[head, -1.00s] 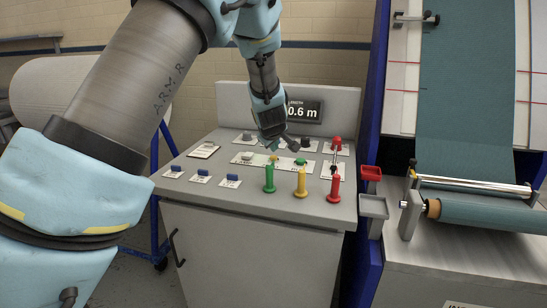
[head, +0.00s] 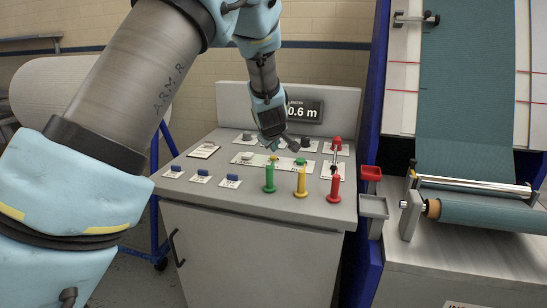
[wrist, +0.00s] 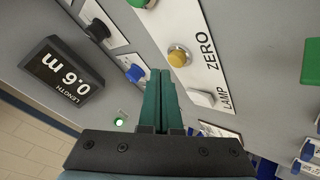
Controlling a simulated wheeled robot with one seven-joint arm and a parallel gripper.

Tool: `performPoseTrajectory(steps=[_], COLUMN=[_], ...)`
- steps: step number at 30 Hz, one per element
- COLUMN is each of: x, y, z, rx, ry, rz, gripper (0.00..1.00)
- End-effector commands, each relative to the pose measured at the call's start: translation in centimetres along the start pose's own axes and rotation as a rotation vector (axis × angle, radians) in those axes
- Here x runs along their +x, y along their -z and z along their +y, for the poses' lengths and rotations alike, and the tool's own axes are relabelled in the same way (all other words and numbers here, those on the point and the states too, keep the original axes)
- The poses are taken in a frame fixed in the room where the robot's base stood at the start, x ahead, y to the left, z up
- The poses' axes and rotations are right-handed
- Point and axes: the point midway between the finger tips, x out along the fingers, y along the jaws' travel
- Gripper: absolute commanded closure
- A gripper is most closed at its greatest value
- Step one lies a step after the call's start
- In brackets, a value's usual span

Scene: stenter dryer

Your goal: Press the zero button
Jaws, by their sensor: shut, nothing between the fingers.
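The zero button is a round yellow button (wrist: 178,55) in a metal collar on a white strip lettered ZERO in the wrist view. In the head view a small yellow cap (head: 273,158) shows just below my gripper (head: 274,147), on the sloped panel. My gripper's green fingers (wrist: 160,74) are shut and empty. Their tips lie close beside the yellow button in the wrist view. I cannot tell whether they touch it. The length display (head: 305,110) reads 0.6 m; it also shows in the wrist view (wrist: 62,77).
A white LAMP switch (wrist: 201,98) and a blue knob (wrist: 135,73) flank the fingers. Green (head: 269,180), yellow (head: 301,183) and red (head: 334,188) upright handles stand along the panel's front right. Several blue switches (head: 199,177) sit at front left.

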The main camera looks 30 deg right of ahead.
Motion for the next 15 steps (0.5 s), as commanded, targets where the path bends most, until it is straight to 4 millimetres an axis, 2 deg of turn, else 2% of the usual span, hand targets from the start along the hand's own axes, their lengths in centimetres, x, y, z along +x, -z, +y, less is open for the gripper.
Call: performPoseTrajectory(steps=[15], x=[0.62], y=[-0.47], z=[-0.47], rx=[0.0], ry=[0.0], rz=[0.0], gripper=[1.0])
